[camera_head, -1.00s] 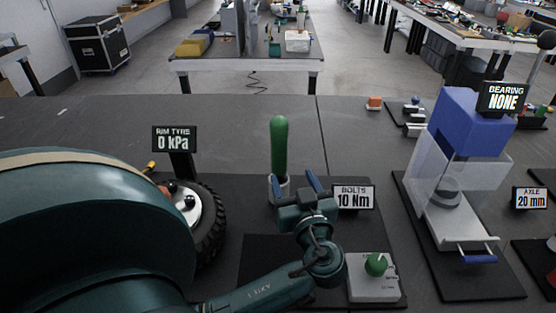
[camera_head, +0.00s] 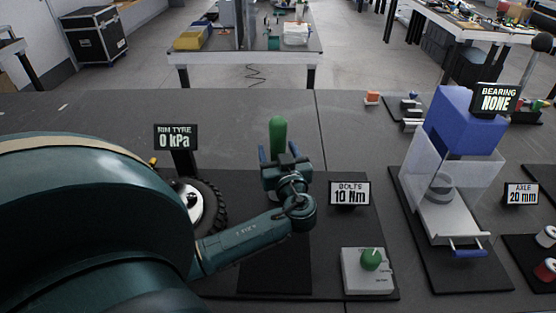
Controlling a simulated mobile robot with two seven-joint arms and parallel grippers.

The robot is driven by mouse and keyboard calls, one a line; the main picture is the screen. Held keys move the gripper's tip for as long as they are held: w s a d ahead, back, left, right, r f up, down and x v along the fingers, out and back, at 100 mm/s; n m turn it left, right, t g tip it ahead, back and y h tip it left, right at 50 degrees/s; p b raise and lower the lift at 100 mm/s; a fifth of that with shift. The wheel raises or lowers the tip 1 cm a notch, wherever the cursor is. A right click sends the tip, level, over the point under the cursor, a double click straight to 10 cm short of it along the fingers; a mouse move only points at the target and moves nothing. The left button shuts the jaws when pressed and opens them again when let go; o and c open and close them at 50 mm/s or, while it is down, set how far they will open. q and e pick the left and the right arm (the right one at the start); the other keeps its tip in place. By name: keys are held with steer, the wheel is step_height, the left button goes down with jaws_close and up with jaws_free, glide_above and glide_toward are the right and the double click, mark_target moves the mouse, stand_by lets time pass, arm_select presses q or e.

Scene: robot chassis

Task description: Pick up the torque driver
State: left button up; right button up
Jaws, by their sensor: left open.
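The torque driver, with its green handle (camera_head: 278,133), stands upright on the dark mat in the middle of the table. Its lower part is hidden behind my left gripper (camera_head: 278,152). The gripper's two blue fingers are apart, one on each side of the green handle as seen from here. I cannot tell whether they touch it. My right gripper is not in view.
A sign reading BOLTS 10 Nm (camera_head: 349,194) stands right of the gripper. A grey box with a green knob (camera_head: 369,268) lies in front. A tyre (camera_head: 205,207) is at the left, partly behind my arm. A blue and clear press (camera_head: 465,130) stands at the right.

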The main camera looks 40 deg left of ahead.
mark_target(278, 118)
arm_select(q)
steer(key=shift+c, duration=0.2)
